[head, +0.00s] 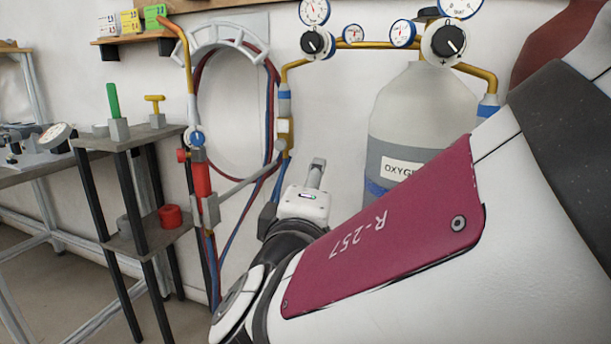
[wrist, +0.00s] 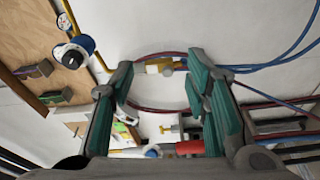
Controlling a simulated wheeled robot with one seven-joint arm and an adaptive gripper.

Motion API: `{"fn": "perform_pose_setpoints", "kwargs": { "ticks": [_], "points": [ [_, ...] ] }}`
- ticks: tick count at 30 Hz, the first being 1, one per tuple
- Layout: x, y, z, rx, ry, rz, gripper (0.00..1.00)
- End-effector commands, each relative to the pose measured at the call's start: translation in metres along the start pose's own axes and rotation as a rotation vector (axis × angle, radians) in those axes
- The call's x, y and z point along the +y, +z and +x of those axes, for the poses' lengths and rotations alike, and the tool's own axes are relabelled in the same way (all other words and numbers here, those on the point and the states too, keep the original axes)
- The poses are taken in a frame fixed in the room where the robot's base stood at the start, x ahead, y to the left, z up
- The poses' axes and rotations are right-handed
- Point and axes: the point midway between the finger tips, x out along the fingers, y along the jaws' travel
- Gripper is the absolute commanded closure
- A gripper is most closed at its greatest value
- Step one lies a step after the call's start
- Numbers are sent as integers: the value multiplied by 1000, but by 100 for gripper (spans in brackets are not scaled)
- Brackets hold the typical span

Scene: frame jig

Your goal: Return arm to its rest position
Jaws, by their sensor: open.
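My gripper (wrist: 160,82) is open in the wrist view, with its two teal-padded fingers apart and nothing held between them. In the head view my gripper (head: 316,172) shows only as a small grey part beyond my white wrist, largely hidden by my own arm. My arm reaches forward from the right side, in front of the wall with the hoses. The exact gap between gripper and torch stand cannot be told.
A grey oxygen cylinder (head: 415,110) stands behind my arm. Left of my gripper are a red-handled torch (head: 202,180), red and blue hoses (head: 272,95) and a brass pipe (head: 184,50). A small dark shelf stand (head: 130,140) is farther left. Gauges (head: 314,12) sit above.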

Motion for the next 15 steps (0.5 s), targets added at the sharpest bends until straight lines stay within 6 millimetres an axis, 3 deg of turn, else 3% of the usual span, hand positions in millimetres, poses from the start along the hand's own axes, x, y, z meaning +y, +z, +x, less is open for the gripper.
{"fn": "perform_pose_setpoints", "kwargs": {
  "ticks": [8, 11, 15],
  "points": [
    [15, 86, 3, -278, -30, 12, 57],
    [19, 133, -6, -432, -63, 28, 57],
    [17, 216, -40, -722, -168, 88, 57]
  ]
}}
